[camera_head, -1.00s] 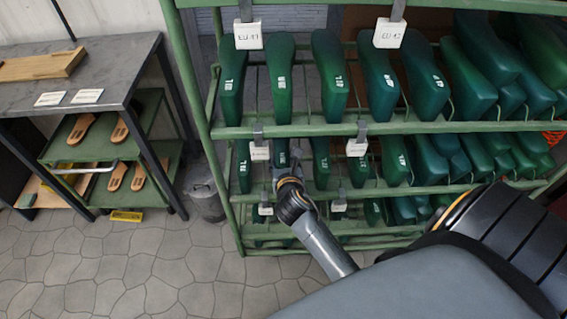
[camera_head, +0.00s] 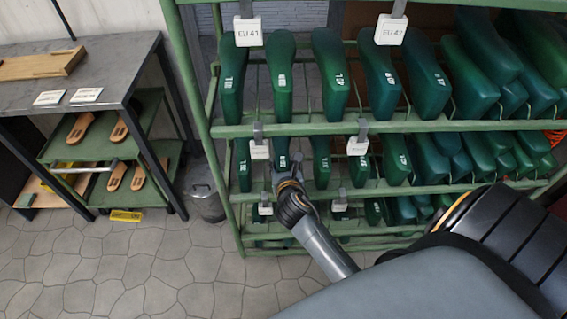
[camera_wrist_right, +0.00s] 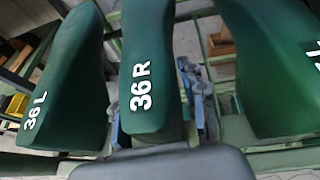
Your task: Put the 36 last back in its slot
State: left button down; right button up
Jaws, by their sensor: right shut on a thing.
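The green last marked 36 R (camera_wrist_right: 150,75) is upright in the middle of the right wrist view. My right gripper (camera_head: 285,173) is shut on it at the green rack (camera_head: 350,127); a blue finger shows along its right side in the wrist view. In the head view this last (camera_head: 283,149) is in the second visible row, in line with its neighbours. Whether its base rests on the rack is hidden. A last marked 36 L (camera_wrist_right: 66,80) stands just to its left, and another green last (camera_wrist_right: 268,70) stands to its right. My left gripper is not in view.
White size tags (camera_head: 248,31) hang from the rack's bars, and several green lasts fill the rows above and to the right. A grey bin (camera_head: 206,203) stands left of the rack. A dark workbench (camera_head: 100,75) with sandal soles on its lower shelves is farther left.

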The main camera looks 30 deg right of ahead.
jog(key=shift+f, duration=0.25)
dwell(0.4)
jog(key=o, duration=1.2)
jog(key=shift+f, duration=0.15)
jog(key=shift+s, duration=0.15)
jog(key=v, duration=1.2)
jog(key=shift+a, duration=0.1)
